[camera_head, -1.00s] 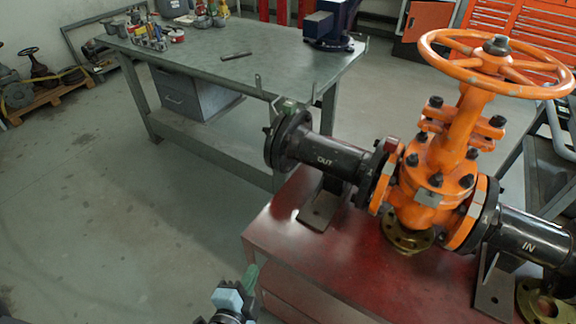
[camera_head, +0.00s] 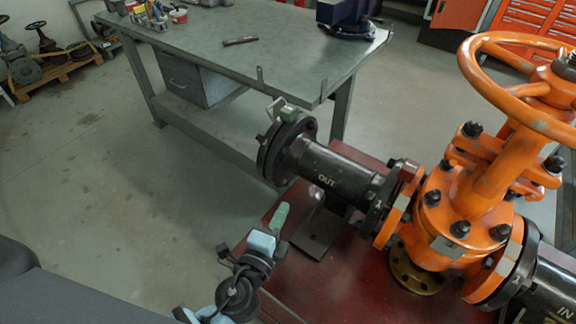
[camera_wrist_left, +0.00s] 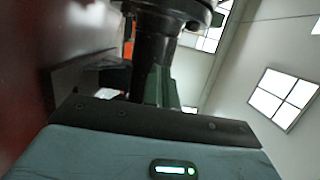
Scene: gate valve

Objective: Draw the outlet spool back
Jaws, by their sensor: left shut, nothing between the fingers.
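The outlet spool (camera_head: 330,166) is a black pipe marked OUT, lying level, with a round flange (camera_head: 270,148) at its free end. Its other end meets the orange gate valve (camera_head: 465,205) at a bolted flange (camera_head: 388,200); I cannot tell whether there is a gap there. My left gripper (camera_head: 280,214) has green fingertips and is shut and empty. It is below and in front of the spool, seemingly apart from it. In the left wrist view the black spool (camera_wrist_left: 155,45) rises beyond the green fingers (camera_wrist_left: 158,88). My right gripper is not in view.
The valve stands on a dark red table (camera_head: 345,285), with a support bracket (camera_head: 318,232) under the spool. The inlet spool (camera_head: 545,285) is at the right. A grey workbench (camera_head: 230,65) with a vise (camera_head: 345,14) stands behind. The floor (camera_head: 130,210) to the left is clear.

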